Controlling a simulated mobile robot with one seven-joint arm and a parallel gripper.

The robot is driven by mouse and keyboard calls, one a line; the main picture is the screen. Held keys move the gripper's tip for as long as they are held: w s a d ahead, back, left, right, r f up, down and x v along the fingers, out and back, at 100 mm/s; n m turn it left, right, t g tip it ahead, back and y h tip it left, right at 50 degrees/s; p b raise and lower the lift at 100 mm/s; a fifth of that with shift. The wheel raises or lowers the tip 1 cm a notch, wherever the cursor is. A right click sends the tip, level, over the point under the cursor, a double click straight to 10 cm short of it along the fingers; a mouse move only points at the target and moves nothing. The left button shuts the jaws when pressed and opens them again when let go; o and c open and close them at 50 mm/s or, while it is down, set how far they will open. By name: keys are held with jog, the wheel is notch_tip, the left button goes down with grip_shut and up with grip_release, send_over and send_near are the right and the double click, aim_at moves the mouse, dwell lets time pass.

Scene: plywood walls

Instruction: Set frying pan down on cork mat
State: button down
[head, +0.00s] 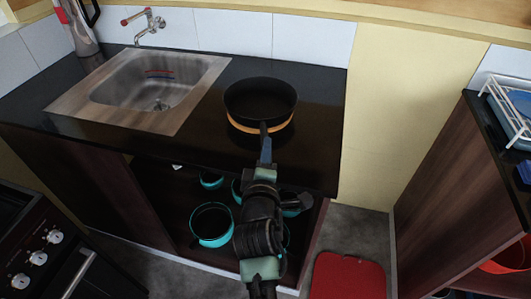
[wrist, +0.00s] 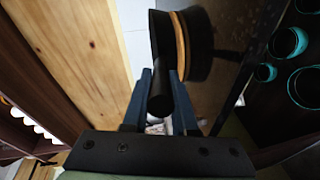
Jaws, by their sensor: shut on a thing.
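The black frying pan (head: 261,97) is over the round tan cork mat (head: 240,127) on the dark counter, its handle towards me. It hides most of the mat; only the near edge shows. In the wrist view the pan (wrist: 160,35) lies right against the mat's edge (wrist: 181,45), with no clear gap; I cannot tell whether its full weight rests there. My gripper (head: 266,150) is shut on the pan's handle, with the blue fingers on either side of it. The gripper also shows in the wrist view (wrist: 161,85).
Teal pots (head: 211,224) stand on the open shelf below the counter. The counter (head: 318,110) is clear right of the pan. A dish rack (head: 507,107) stands far right, and a red stool (head: 347,275) below.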

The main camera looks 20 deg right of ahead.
jog(key=shift+r, duration=0.1)
jog(key=c, duration=1.1)
grip_release()
jog(key=shift+f, duration=0.35)
jog(key=o, duration=0.4)
jog(key=shift+s+r, duration=0.1)
jog(key=shift+r, duration=0.05)
jog(key=v, duration=1.2)
jog(key=w+a+r+m+t+y, duration=0.1)
jog(key=w+r+m+t, duration=0.1)
jog(key=r, duration=0.6)
jog(key=w+a+r+m+t, duration=0.2)
jog(key=r, duration=0.6)
jog(key=s+a+r+m+t+y, duration=0.1)
jog(key=s+r, duration=0.3)
jog(key=r, duration=0.6)
jog(key=s+a+r+m+t+y, duration=0.2)
jog(key=s+a+r+m+t, duration=0.1)
jog(key=r, duration=0.7)
jog(key=s+a+r+m+t+y, duration=0.2)
jog(key=s+a+r+m+t, duration=0.1)
jog(key=r, duration=0.7)
jog(key=shift+s+a+r+t, duration=0.3)
jog(key=shift+s+a+t, duration=0.3)
jog(key=shift+s+t, duration=0.15)
